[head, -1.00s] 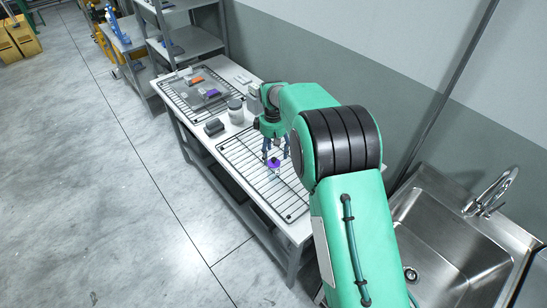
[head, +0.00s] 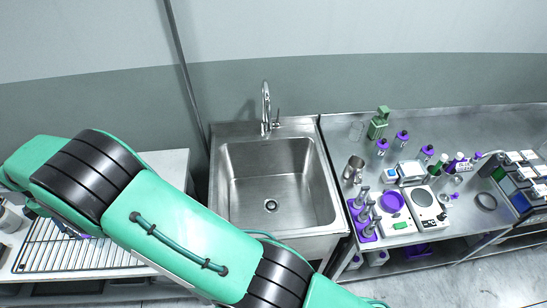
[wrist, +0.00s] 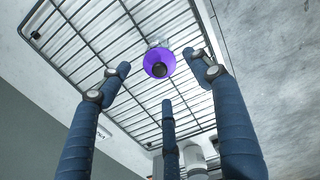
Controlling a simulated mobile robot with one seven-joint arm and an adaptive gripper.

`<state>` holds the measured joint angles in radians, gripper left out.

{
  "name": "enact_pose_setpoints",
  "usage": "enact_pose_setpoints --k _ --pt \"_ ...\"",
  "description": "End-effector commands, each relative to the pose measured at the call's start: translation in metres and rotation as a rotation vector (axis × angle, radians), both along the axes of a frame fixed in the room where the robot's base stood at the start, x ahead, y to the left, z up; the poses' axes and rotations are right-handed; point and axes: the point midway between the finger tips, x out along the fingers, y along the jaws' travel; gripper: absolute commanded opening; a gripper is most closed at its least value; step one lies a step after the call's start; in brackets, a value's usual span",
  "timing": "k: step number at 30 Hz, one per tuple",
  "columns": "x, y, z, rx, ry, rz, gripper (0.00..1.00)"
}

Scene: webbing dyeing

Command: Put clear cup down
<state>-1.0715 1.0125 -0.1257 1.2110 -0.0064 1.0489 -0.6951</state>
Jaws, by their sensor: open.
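My gripper (wrist: 160,74) is open, with blue fingers spread above the wire rack (wrist: 97,38) in the wrist view. A purple-topped item (wrist: 159,62) with a dark centre and a small clear part stands on the rack, just beyond the fingertips and apart from them. I cannot tell whether this is the clear cup. In the head view the rack (head: 75,257) is at the lower left, and my arm hides most of the gripper and the purple item.
A steel sink (head: 270,185) with a tap (head: 266,108) lies between the white table and the steel counter (head: 440,135). The counter holds purple-capped bottles (head: 382,146), a balance (head: 424,205), a metal beaker (head: 354,168) and purple-based bottles (head: 366,226).

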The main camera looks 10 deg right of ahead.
Motion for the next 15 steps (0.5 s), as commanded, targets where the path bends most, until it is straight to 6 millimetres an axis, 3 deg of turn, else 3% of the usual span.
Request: enact_pose_setpoints --k 8,15 --pt "0.008 -0.007 0.01 0.005 -0.003 -0.017 0.64" --pt "0.04 -0.043 0.056 0.028 -0.015 -0.098 0.64"
